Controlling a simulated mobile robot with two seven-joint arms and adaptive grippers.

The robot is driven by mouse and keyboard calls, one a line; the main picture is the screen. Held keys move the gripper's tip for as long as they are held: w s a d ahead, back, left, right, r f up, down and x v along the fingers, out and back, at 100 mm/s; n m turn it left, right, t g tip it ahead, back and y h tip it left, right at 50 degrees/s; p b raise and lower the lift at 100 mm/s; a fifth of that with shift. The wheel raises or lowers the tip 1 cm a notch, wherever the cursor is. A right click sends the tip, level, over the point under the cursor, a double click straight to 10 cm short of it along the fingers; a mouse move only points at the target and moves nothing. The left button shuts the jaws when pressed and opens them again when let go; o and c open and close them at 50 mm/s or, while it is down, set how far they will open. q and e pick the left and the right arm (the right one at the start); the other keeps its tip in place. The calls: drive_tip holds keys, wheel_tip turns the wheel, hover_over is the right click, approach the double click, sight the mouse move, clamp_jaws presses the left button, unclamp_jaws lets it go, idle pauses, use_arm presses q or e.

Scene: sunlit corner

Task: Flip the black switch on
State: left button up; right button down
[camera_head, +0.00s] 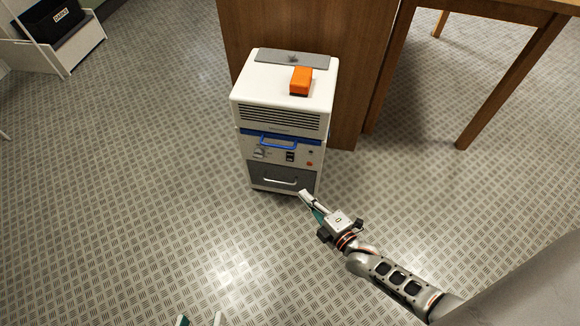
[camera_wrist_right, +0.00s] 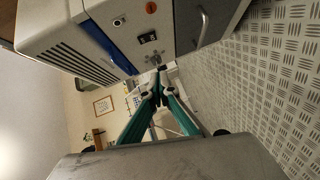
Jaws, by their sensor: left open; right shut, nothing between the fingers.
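The black switch (camera_head: 290,156) is a small dark rocker on the grey front panel of a white machine (camera_head: 280,100). It also shows in the right wrist view (camera_wrist_right: 148,38), between a knob and an orange-red button; its rocker position is too small to tell. My right gripper (camera_head: 305,196) is shut and empty, in front of the machine, below the switch in the head view. In the right wrist view its fingertips (camera_wrist_right: 158,78) point toward the knob side of the panel, apart from the switch. My left gripper (camera_head: 201,320) is open, with only its fingertips showing at the bottom edge.
The panel has a knob (camera_head: 259,152), an orange-red button (camera_head: 309,164) and a blue handle (camera_head: 277,141); a silver drawer handle (camera_head: 280,181) lies below. An orange block (camera_head: 301,80) sits on top. A wooden table (camera_head: 490,60) stands right.

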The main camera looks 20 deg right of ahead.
use_arm(q)
drive_tip(key=shift+w+a+r+n, duration=0.2)
drive_tip(key=shift+w+r+n, duration=0.05)
drive_tip(key=shift+n, duration=0.05)
use_arm(e)
drive_tip(key=shift+w+d+f+n+t, duration=0.1)
drive_tip(key=shift+d+f+n+t, duration=0.25)
drive_tip(key=shift+d, duration=0.1)
drive_tip(key=b, duration=0.4)
approach(287, 160)
drive_tip(key=w+a, duration=0.2)
drive_tip(key=a, duration=0.2)
use_arm(q)
drive_tip(key=d+n, duration=0.1)
drive_tip(key=s+d+n, duration=0.1)
drive_tip(key=n, duration=0.1)
drive_tip(key=d+n+t+b, duration=0.1)
drive_tip(key=d+n, duration=0.1)
drive_tip(key=shift+s+d+f+h, duration=0.1)
drive_tip(key=shift+s+f+h, duration=0.05)
drive_tip(key=shift+f+h, duration=0.15)
use_arm(e)
drive_tip(key=w+d, duration=0.1)
drive_tip(key=w, duration=0.1)
drive_tip(key=w+d, duration=0.1)
drive_tip(key=shift+w+d+f, duration=0.2)
drive_tip(key=shift+w+d, duration=0.1)
drive_tip(key=shift+w, duration=0.1)
